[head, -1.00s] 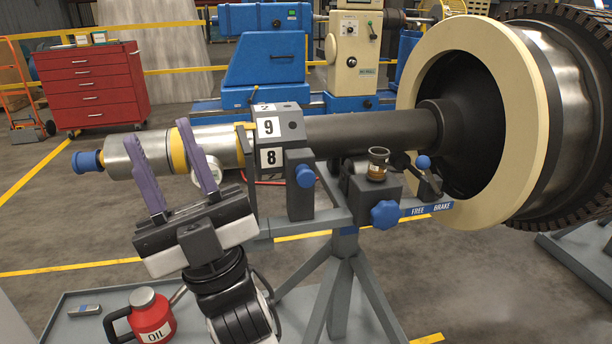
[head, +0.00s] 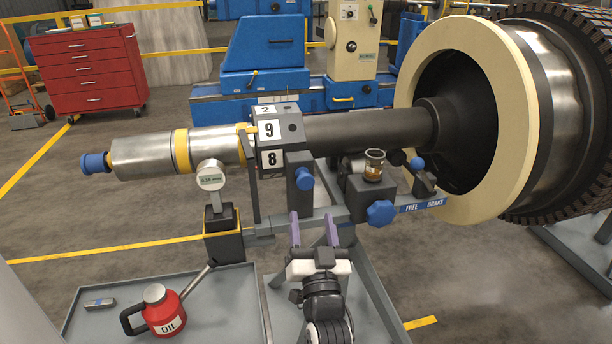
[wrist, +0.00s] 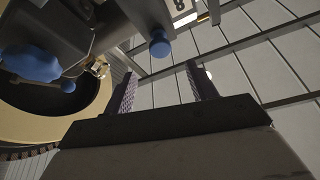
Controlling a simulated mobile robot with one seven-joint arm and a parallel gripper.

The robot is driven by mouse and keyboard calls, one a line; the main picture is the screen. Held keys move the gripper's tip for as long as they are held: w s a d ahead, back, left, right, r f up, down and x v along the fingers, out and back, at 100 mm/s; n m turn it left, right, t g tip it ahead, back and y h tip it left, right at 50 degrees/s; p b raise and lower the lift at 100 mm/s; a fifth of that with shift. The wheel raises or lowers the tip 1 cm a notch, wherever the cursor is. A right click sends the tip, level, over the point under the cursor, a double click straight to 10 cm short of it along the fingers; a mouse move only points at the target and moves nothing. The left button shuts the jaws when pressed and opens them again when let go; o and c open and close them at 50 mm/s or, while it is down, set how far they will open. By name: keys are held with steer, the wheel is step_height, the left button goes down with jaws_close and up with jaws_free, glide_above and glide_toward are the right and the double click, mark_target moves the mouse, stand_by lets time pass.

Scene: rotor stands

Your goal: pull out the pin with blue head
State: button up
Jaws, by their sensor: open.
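The pin with the blue head (head: 304,178) sticks out of the front of the dark block below the numbered head; its shank is hidden in the block. It also shows in the wrist view as a blue knob (wrist: 159,46). My gripper (head: 313,226) is open and empty, its two purple fingers pointing up. It is below the pin and apart from it. In the wrist view the fingers of my gripper (wrist: 164,85) are spread wide, with the blue head beyond their tips.
The numbered head (head: 285,130) sits on the shaft. A blue star knob (head: 380,212) and a brake lever with a blue ball (head: 417,163) are right of the pin. A dial gauge (head: 210,178) stands left. A red oil can (head: 160,311) is on the lower tray (head: 240,310).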

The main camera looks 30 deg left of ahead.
mark_target(306, 184)
steer(key=p+x, duration=0.3)
steer(key=x, duration=0.7)
steer(key=shift+w+a+r, duration=0.1)
steer(key=shift+w+a, duration=0.1)
steer(key=shift+w, duration=0.05)
